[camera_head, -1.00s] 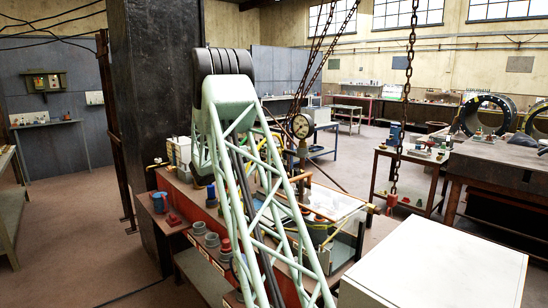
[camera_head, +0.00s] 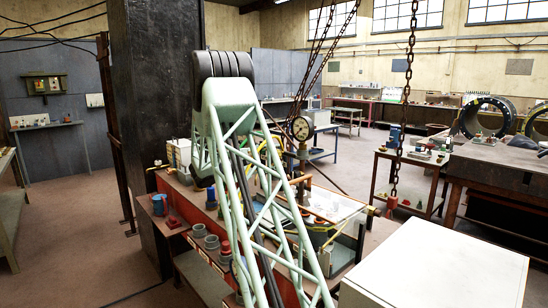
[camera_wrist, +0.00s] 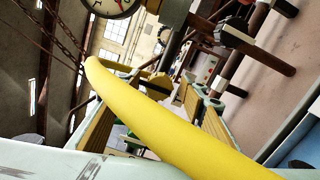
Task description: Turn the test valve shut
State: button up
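A round pressure gauge (camera_head: 301,128) with a pale dial stands on a pipe behind my lattice arm in the head view. Its lower part also shows at the top of the wrist view (camera_wrist: 112,4). Beside it there is a brass-coloured fitting (camera_wrist: 175,13) with a dark bar-like piece (camera_wrist: 222,33). I cannot tell for sure which part is the test valve's handle. My gripper (camera_wrist: 172,88) has two pale green fingers with ribbed yellowish pads, which look apart. A thick yellow hose (camera_wrist: 165,115) crosses in front of them and hides part of the gap. No object is clearly held.
A red-sided bench (camera_head: 205,250) with grey cups (camera_head: 211,241) lies under my arm. A chain (camera_head: 408,100) with a red hook (camera_head: 392,202) hangs to the right. A dark pillar (camera_head: 155,100) stands left. A white cabinet top (camera_head: 440,265) fills the lower right.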

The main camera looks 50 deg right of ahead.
jog(key=v, duration=1.2)
jog(key=shift+r, duration=0.1)
dwell(0.8)
jog(key=s+a+r+m+y, duration=0.1)
jog(key=s+a+r+y, duration=0.2)
jog(key=s+a, duration=0.7)
jog(key=s+a+r+y, duration=0.35)
jog(key=s+a, duration=0.35)
jog(key=a, duration=0.5)
jog(key=s+a+f+t+y, duration=0.1)
jog(key=s+a+t+y, duration=0.1)
jog(key=s+a, duration=0.6)
jog(key=s+a+f+t+y, duration=0.2)
jog(key=s+a+y, duration=0.3)
jog(key=a, duration=1.4)
jog(key=s+a+f+t+y, duration=0.1)
jog(key=s+a+t+y, duration=0.3)
jog(key=s+a, duration=0.8)
jog(key=shift+a+f+n+p, duration=0.35)
jog(key=shift+a+f+n, duration=0.05)
jog(key=shift+a, duration=0.55)
